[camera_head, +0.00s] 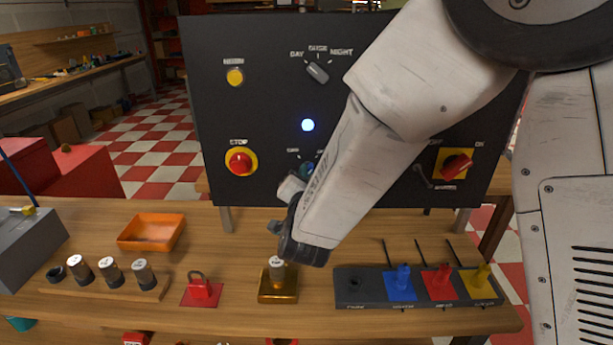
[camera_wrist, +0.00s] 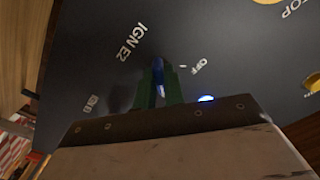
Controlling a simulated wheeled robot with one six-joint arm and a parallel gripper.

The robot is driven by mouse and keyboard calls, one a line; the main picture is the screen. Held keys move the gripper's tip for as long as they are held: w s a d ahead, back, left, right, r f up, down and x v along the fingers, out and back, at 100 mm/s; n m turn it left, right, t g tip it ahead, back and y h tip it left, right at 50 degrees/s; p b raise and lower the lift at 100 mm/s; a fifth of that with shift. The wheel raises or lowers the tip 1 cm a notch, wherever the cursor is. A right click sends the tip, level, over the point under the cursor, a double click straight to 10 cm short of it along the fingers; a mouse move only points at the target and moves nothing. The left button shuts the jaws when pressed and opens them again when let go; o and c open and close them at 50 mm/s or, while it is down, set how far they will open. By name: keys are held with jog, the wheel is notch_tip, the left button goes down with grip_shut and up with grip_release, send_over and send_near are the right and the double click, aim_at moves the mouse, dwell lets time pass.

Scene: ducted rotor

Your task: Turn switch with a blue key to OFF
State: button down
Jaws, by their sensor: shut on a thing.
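My gripper (camera_wrist: 158,88) has green fingers and is shut on the blue key (camera_wrist: 158,70) at the dark panel in the wrist view. The lettering "IGN E2" (camera_wrist: 131,41) stands to the left of the key and "OFF" (camera_wrist: 197,66) to its right. The keyhole is hidden behind the key and fingers, so I cannot tell how far the key is turned. In the head view my gripper (camera_head: 307,169) is at the panel's lower middle, largely covered by my arm.
The black panel (camera_head: 270,90) carries a lit lamp (camera_head: 308,125), a selector (camera_head: 318,72), a red stop button (camera_head: 240,161) and a red rotary switch (camera_head: 456,165). On the bench are an orange tray (camera_head: 152,231), a padlock (camera_head: 201,287) and a rack (camera_head: 352,300) with coloured pieces.

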jog(key=shift+d+n, duration=0.1)
jog(key=shift+n, duration=7.5)
jog(key=c, duration=1.5)
grip_release()
jog(key=shift+s, duration=0.1)
